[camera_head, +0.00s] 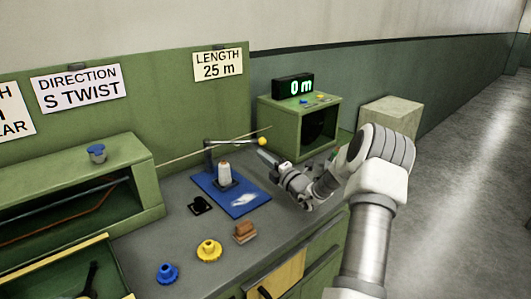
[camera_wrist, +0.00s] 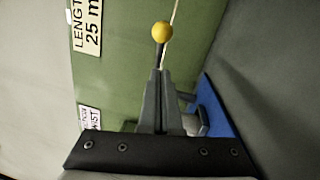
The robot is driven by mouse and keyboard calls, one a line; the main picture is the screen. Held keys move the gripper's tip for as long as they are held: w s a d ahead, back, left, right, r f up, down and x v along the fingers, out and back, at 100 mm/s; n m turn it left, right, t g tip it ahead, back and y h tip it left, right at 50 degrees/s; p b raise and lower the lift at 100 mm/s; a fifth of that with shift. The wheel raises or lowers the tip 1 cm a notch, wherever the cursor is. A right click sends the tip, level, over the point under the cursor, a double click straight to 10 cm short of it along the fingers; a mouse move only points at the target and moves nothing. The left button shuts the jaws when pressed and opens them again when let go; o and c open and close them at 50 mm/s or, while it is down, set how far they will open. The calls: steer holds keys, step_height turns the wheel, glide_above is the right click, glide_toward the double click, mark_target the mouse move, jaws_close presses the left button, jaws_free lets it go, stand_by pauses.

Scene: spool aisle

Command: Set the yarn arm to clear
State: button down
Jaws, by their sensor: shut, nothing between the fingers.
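The yarn arm (camera_head: 232,142) is a dark, thin arm with a yellow ball knob (camera_head: 262,141) at its right end. It stands at the back of a blue mat (camera_head: 241,208) on the grey bench. A pale cone or spool (camera_head: 224,172) stands upright on the mat. My gripper (camera_head: 266,157) is shut and empty, its tips close to the knob. In the wrist view the knob (camera_wrist: 162,31) sits just past the shut fingertips (camera_wrist: 160,74); I cannot tell whether they touch it.
A green box with a "0 m" display (camera_head: 294,88) stands behind my gripper. A blue gear (camera_head: 167,273), a yellow gear (camera_head: 209,249) and a brown block (camera_head: 245,232) sit at the bench front. A green shelf unit (camera_head: 75,183) is at left. A thin pale rod or yarn (camera_head: 185,155) runs behind the arm.

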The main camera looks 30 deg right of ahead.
mark_target(260, 143)
steer(key=shift+w+d+r, duration=0.15)
steer(key=shift+w+d, duration=0.45)
steer(key=shift+w+d+r, duration=0.15)
steer(key=shift+w+d, duration=0.4)
steer(key=shift+d, duration=0.05)
steer(key=shift+w+d+r+y, duration=0.15)
steer(key=shift+w+d+y, duration=0.1)
steer(key=shift+y, duration=0.05)
steer(key=shift+n+y, duration=0.7)
steer(key=shift+y, duration=0.1)
steer(key=shift+w+d+p, duration=0.3)
steer(key=shift+w+d, duration=0.3)
steer(key=shift+w, duration=0.25)
steer(key=shift+w+d+p, duration=0.25)
steer(key=shift+w+d, duration=0.3)
steer(key=shift+w, duration=0.3)
steer(key=shift+s, duration=0.15)
